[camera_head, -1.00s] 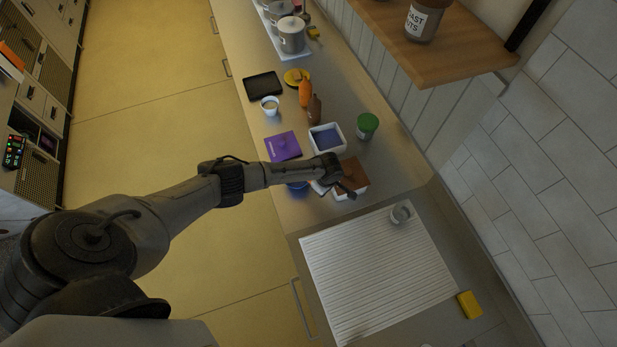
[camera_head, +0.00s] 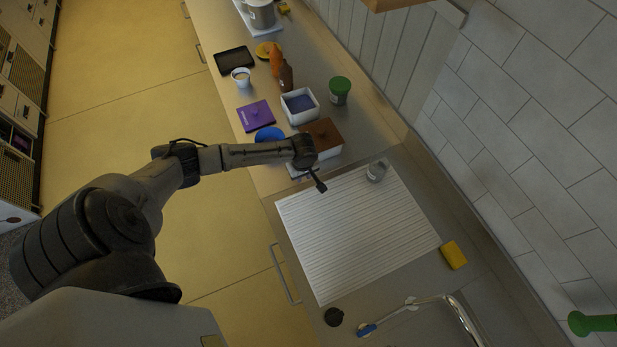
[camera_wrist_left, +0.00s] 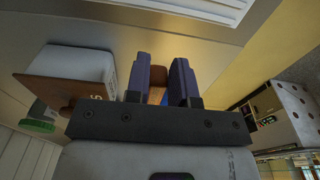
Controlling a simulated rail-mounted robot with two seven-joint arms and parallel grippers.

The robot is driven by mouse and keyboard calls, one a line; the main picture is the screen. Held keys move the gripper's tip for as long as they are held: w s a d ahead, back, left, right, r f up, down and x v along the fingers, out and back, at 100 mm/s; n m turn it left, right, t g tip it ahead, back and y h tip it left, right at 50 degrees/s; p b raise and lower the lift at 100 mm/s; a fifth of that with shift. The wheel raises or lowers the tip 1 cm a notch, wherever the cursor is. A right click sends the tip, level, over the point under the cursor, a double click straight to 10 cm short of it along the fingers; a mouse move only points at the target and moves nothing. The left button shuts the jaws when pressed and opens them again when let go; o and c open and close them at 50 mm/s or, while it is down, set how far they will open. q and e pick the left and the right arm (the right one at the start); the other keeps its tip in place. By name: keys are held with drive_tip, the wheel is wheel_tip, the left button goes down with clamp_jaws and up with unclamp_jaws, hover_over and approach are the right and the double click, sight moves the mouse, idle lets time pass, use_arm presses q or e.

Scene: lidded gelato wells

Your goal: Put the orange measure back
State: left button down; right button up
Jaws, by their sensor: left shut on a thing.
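My left gripper (camera_head: 318,185) is above the counter, between the brown-lidded white well (camera_head: 329,153) and the ridged white drainer (camera_head: 350,240). In the left wrist view its two dark fingers (camera_wrist_left: 162,82) are close together around a small orange-brown piece (camera_wrist_left: 155,75), which I take to be the orange measure. Most of it is hidden by the fingers, and it cannot be made out in the head view. The well with the brown lid (camera_wrist_left: 45,88) stands beside the fingers in the wrist view. My right gripper is not in view.
A clear cup (camera_head: 377,170) and yellow sponge (camera_head: 454,255) are at right.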

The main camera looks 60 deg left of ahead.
use_arm(q)
drive_tip(key=shift+a, duration=0.15)
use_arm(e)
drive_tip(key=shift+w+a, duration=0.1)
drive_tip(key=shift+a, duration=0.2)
use_arm(q)
drive_tip(key=shift+r, duration=0.1)
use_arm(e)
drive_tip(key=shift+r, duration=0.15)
use_arm(q)
drive_tip(key=b, duration=0.2)
hover_over(302, 189)
wheel_tip(302, 189, down, 6)
drive_tip(key=shift+w+r, duration=0.1)
drive_tip(key=shift+r, duration=0.05)
drive_tip(key=shift+f, duration=1)
drive_tip(key=shift+f+b, duration=0.2)
drive_tip(key=shift+b, duration=0.1)
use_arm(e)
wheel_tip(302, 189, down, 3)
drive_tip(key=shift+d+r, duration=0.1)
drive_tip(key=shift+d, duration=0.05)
